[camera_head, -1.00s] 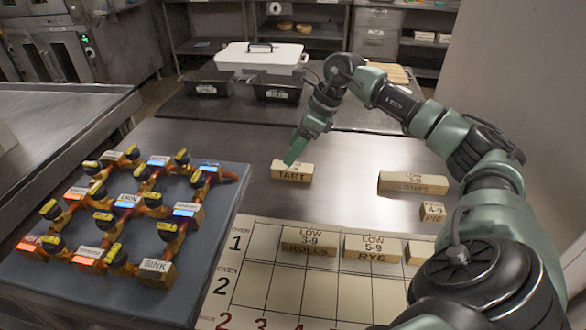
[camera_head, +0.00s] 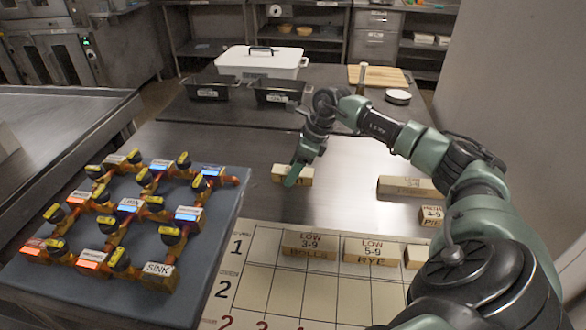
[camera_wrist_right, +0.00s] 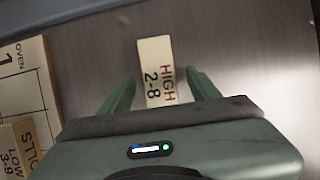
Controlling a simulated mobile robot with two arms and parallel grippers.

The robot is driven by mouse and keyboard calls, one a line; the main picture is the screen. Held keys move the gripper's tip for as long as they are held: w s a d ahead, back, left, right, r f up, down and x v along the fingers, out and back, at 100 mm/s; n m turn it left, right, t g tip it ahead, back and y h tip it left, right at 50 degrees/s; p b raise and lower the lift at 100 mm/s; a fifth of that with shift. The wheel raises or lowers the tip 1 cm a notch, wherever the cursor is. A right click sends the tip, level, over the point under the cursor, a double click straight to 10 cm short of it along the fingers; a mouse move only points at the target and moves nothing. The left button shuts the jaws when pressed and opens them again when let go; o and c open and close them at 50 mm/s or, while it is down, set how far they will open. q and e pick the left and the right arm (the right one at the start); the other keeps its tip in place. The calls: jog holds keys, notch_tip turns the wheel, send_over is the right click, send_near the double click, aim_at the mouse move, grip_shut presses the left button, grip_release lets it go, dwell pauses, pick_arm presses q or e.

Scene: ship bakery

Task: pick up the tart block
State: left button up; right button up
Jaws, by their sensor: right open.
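The tart block (camera_head: 279,172) is a small pale wooden block on the steel table, beyond the oven chart. In the head view my right gripper (camera_head: 296,174) is at it and hides part of its front. In the right wrist view the block's top (camera_wrist_right: 157,72) reads "HIGH 2-8". It lies between the two fingers of my right gripper (camera_wrist_right: 160,90), which are open, with a gap on each side. The fingers do not grip it. My left gripper is not in view.
An oven chart (camera_head: 257,277) holds the rolls block (camera_head: 309,245) and rye block (camera_head: 370,250). A long block (camera_head: 405,187) and the pie block (camera_head: 431,216) stand to the right. A pipe board (camera_head: 60,285) lies left. Dark pans (camera_head: 278,92) stand behind.

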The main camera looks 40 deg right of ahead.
jog(key=shift+f, duration=0.25)
jog(key=shift+c, duration=0.3)
grip_shut()
jog(key=shift+r, duration=0.1)
